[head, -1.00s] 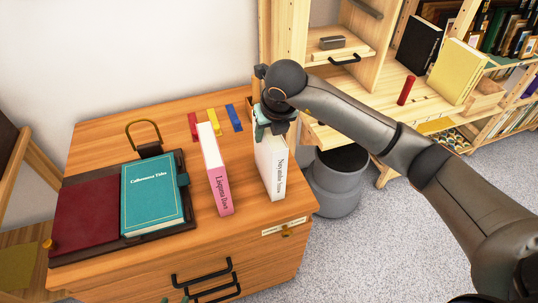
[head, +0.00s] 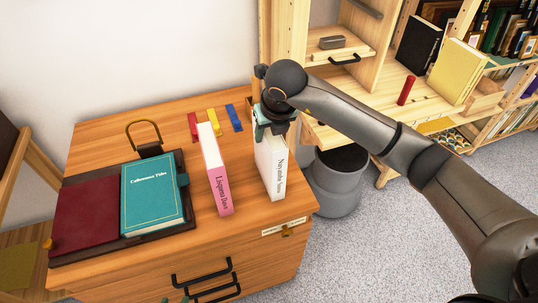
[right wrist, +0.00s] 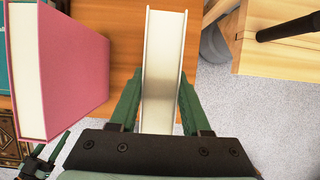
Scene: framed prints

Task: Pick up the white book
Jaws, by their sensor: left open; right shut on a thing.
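The white book (head: 271,166) stands upright near the right front of the wooden cabinet top, its lettered spine facing forward. My right gripper (head: 270,124) is over its top, shut on it with one finger on each side. In the right wrist view the white book (right wrist: 163,60) runs between the fingers of the right gripper (right wrist: 160,85). The book appears to rest on the cabinet. My left gripper (head: 180,299) barely shows at the bottom edge of the head view. It also shows, open and empty, at the lower left of the right wrist view (right wrist: 42,158).
A pink book (head: 216,172) stands close to the left of the white book. A teal book (head: 152,198) lies on a dark tray (head: 110,240) further left. Small coloured tabs (head: 214,120) lie behind. A shelf (head: 385,105) and a grey bin (head: 337,185) are on the right.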

